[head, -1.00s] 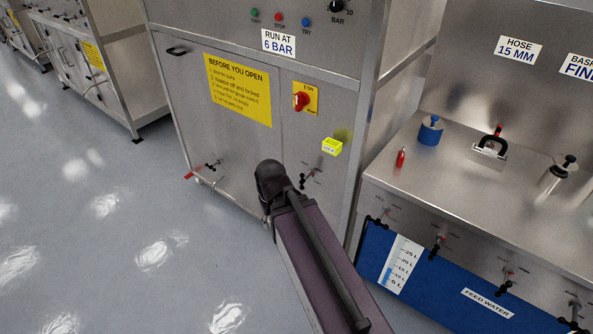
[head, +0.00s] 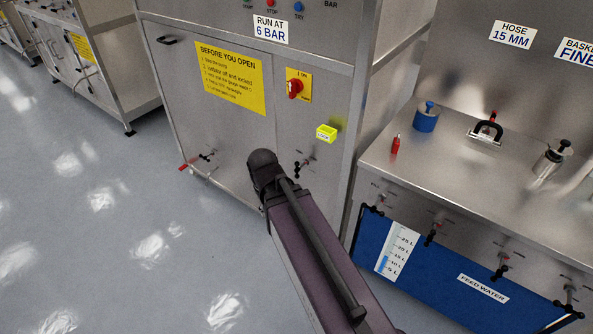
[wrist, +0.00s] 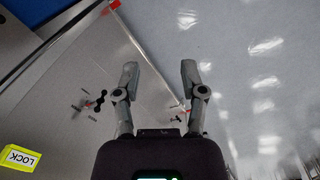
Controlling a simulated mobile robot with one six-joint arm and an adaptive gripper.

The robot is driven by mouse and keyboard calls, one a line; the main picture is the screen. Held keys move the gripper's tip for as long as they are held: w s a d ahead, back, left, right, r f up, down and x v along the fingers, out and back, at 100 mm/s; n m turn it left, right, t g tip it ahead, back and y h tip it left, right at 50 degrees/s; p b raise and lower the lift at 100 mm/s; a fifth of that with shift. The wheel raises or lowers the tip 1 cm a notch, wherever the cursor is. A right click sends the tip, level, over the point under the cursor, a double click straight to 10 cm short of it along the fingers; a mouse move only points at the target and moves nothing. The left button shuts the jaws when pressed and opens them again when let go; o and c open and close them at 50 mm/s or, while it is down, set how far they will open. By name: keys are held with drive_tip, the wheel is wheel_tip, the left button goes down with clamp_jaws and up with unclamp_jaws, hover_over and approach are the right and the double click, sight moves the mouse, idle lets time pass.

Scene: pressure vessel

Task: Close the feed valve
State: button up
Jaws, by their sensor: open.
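Two small valves sit low on the steel cabinet front: one with a black handle (head: 302,168) and one with a red lever (head: 190,164) to its left. Their labels are too small to read, so I cannot tell which is the feed valve. The wrist view also shows the black-handled valve (wrist: 97,101) left of the fingers and a red-handled valve (wrist: 181,110) partly behind the right finger. My gripper (wrist: 159,73) is open and empty, with no contact seen. In the head view my arm hides its fingers.
A yellow lock box (head: 327,133) and a red rotary switch (head: 295,89) are on the cabinet front. A steel bench (head: 460,170) with a blue feed-water panel (head: 430,275) stands to the right. Grey floor (head: 110,240) is clear to the left.

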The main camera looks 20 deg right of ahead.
drive_tip(key=w+d+f+n+h+b, duration=0.3)
drive_tip(key=w+d+f+n+b, duration=0.15)
drive_tip(key=f+b, duration=0.25)
drive_tip(key=n+t+h+b, duration=0.6)
drive_tip(key=n+h+b, duration=0.9)
drive_tip(key=b, duration=1.1)
approach(297, 166)
drive_tip(key=a+n+y, duration=0.2)
drive_tip(key=a, duration=0.1)
drive_tip(key=shift+s+a+r+m, duration=0.15)
drive_tip(key=shift+r+m, duration=0.1)
drive_tip(key=shift+r, duration=0.15)
drive_tip(key=shift+x, duration=6.9)
drive_tip(key=shift+s, duration=0.2)
drive_tip(key=shift+c, duration=0.2)
clamp_jaws()
